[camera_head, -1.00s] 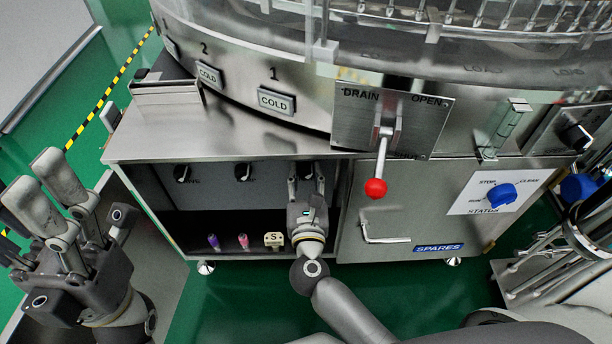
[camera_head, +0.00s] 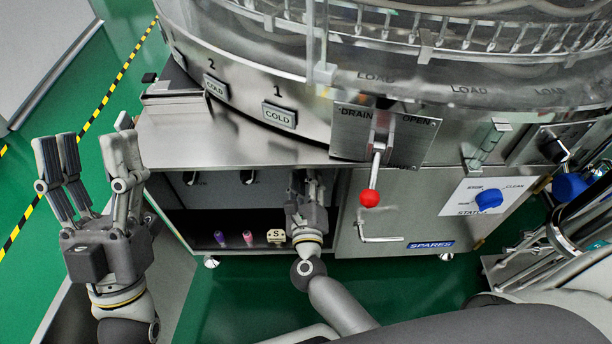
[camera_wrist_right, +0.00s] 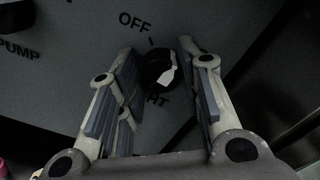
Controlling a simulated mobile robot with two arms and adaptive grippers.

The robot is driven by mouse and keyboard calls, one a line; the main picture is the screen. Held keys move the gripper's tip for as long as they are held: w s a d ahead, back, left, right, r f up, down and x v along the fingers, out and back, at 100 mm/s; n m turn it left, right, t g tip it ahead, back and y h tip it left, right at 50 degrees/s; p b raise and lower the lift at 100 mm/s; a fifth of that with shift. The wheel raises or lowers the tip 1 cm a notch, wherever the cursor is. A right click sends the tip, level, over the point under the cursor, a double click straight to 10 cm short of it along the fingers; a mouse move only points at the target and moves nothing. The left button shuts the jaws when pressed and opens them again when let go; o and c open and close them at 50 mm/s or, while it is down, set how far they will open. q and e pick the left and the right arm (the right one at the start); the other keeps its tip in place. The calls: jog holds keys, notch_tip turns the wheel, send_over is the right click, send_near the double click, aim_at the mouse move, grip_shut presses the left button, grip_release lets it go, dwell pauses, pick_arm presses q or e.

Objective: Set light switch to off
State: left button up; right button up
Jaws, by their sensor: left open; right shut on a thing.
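The light switch (camera_wrist_right: 154,66) is a dark rotary knob with a white pointer, on the grey panel in the right wrist view. An OFF label (camera_wrist_right: 135,20) with a short tick sits above it. A partly hidden label ending in "HT" shows below it. My right gripper (camera_wrist_right: 158,58) has its fingers on both sides of the knob and is shut on it. In the head view my right gripper (camera_head: 306,178) reaches into the open bay under the counter and hides the knob. My left gripper (camera_head: 92,150) is open and empty at the left.
Two more knobs (camera_head: 191,178) (camera_head: 248,177) are on the same panel. Small purple and pink items (camera_head: 219,238) and a beige block (camera_head: 276,236) stand on the bay floor. The red-balled drain lever (camera_head: 369,197) and spares door (camera_head: 400,215) are close on the right.

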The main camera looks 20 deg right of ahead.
jog(key=n+p, duration=0.2)
jog(key=shift+a+r+n, duration=0.1)
jog(key=shift+n, duration=0.2)
pick_arm(q)
jog(key=w+f+g+y+p, duration=0.1)
jog(key=w+f+g+y, duration=0.15)
jog(key=f+g, duration=0.35)
jog(key=w+f+g+y+p, duration=0.1)
jog(key=w+f+g, duration=0.3)
jog(key=f, duration=0.4)
pick_arm(e)
jog(key=n, duration=0.2)
jog(key=shift+n, duration=0.4)
jog(key=shift+n+p, duration=0.5)
jog(key=shift+n, duration=0.5)
jog(key=n+p, duration=0.1)
jog(key=n, duration=0.2)
jog(key=shift+f+p, duration=0.2)
jog(key=shift+p, duration=0.1)
pick_arm(q)
jog(key=s+a+f+g+y, duration=0.1)
jog(key=s+a+f+g, duration=0.1)
jog(key=f, duration=0.4)
jog(key=s+a+f+g+y, duration=0.2)
jog(key=s+f+g, duration=0.3)
jog(key=f+g, duration=0.1)
jog(key=shift+s+f+n+g, duration=0.3)
jog(key=shift+f+n+g, duration=0.1)
jog(key=shift+f, duration=0.2)
